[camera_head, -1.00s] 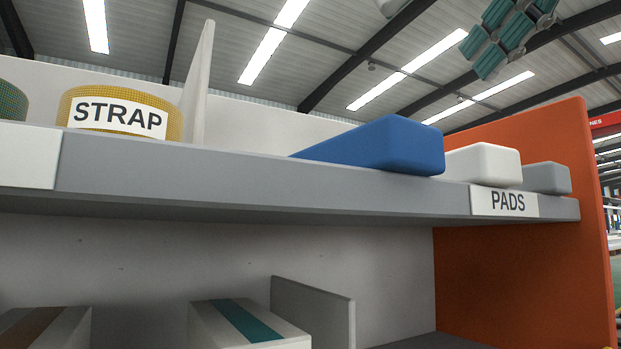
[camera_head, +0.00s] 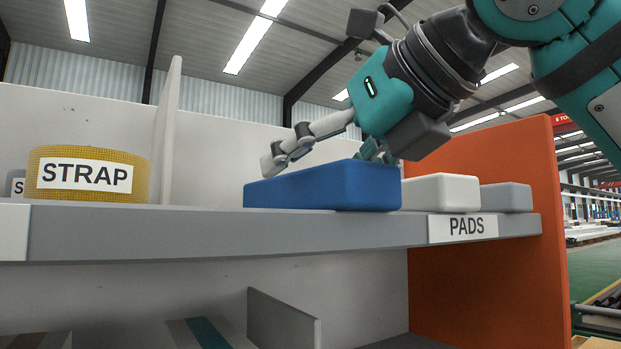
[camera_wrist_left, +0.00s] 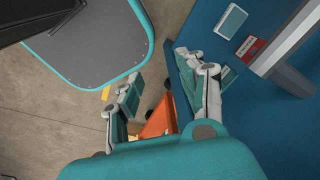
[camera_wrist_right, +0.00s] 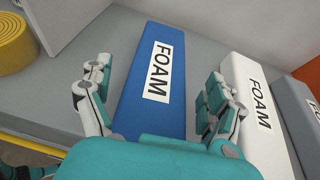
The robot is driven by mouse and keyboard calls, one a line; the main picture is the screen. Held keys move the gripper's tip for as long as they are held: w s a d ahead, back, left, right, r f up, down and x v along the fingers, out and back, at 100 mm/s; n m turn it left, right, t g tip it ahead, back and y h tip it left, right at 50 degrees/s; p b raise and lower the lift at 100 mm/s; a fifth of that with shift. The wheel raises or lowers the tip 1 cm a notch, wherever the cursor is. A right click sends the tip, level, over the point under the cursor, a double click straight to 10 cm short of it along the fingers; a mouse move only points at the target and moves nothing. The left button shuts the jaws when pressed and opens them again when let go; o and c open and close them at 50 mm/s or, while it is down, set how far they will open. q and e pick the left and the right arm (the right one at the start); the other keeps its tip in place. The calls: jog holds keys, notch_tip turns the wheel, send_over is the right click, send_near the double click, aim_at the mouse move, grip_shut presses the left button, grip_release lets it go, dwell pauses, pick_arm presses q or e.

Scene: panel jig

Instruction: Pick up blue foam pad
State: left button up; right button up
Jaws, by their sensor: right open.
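The blue foam pad (camera_head: 325,188) lies on the upper grey shelf, with its end at the front edge. In the right wrist view the pad (camera_wrist_right: 133,110) carries a white FOAM label. My right gripper (camera_head: 320,155) is over the pad, open. In the right wrist view the fingers of the right gripper (camera_wrist_right: 157,92) stand on either side of the pad; I cannot tell whether they touch it. My left gripper (camera_wrist_left: 168,88) shows only in its own wrist view, open and empty, away from the pads.
A white foam pad (camera_head: 440,191) and a grey pad (camera_head: 507,198) lie right of the blue one. An orange side panel (camera_head: 475,290) closes the shelf's right end. A yellow strap roll (camera_head: 88,175) stands left, beyond an upright divider (camera_head: 168,130). Bare shelf shows left of the blue pad.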

jog(key=shift+x, duration=1.1)
jog(key=shift+s+d+r, duration=0.15)
jog(key=shift+s+d, duration=0.05)
jog(key=shift+s, duration=0.1)
jog(key=c, duration=1.2)
